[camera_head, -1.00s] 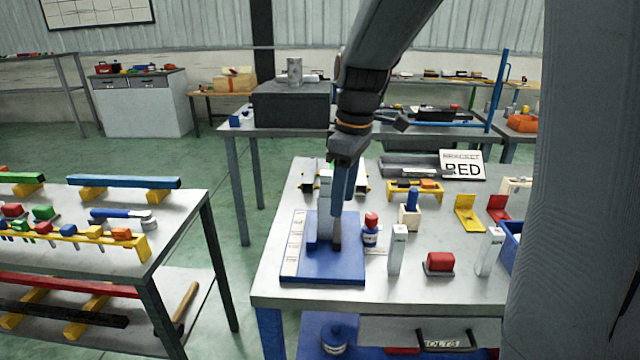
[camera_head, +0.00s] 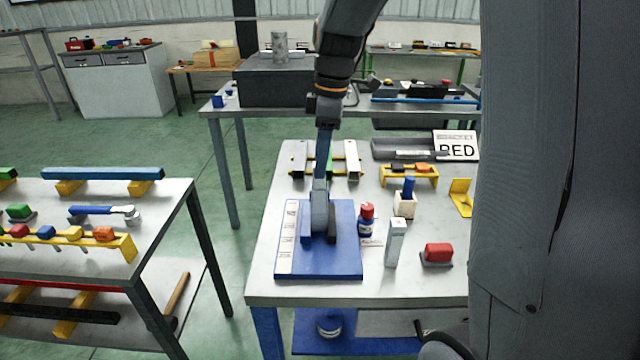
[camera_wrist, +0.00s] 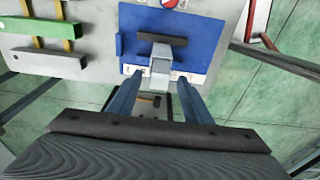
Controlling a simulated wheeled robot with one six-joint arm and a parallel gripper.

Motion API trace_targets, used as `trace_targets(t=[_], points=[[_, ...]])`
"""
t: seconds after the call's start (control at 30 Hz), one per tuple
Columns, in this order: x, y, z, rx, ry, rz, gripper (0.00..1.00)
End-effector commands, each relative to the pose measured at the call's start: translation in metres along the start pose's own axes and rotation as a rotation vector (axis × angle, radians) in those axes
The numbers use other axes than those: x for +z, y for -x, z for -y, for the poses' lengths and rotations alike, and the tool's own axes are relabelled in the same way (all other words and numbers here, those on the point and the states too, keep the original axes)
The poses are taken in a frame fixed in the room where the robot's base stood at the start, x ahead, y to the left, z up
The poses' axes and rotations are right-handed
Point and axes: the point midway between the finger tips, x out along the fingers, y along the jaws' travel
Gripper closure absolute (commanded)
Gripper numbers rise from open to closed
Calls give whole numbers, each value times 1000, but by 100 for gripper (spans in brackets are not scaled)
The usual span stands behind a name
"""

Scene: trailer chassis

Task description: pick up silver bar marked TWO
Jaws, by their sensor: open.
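A silver bar (camera_wrist: 161,66) shows in the wrist view over the blue fixture plate (camera_wrist: 208,40), between my open fingers. No marking on it is readable. My gripper (camera_wrist: 158,76) has one finger on each side of the bar, with gaps visible. In the head view, my gripper (camera_head: 319,215) points down at the blue plate (camera_head: 290,268), between its blue and dark blocks, and largely hides the bar there. Another silver bar (camera_head: 395,243) stands upright to the right of the plate; its marking is too small to read.
Yellow rails with silver and green bars (camera_wrist: 40,57) lie behind. The table's front left is clear.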

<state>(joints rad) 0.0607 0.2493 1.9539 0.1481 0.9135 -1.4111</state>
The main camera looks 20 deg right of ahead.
Motion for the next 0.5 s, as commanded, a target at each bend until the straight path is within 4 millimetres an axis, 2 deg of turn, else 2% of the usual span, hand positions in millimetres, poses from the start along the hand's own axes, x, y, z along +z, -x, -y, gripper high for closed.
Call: trace_targets(t=[0.23,0.5], points=[[1,-30,0,-3,-2,1,55],[2,-34,-1,1,-4,0,55]])
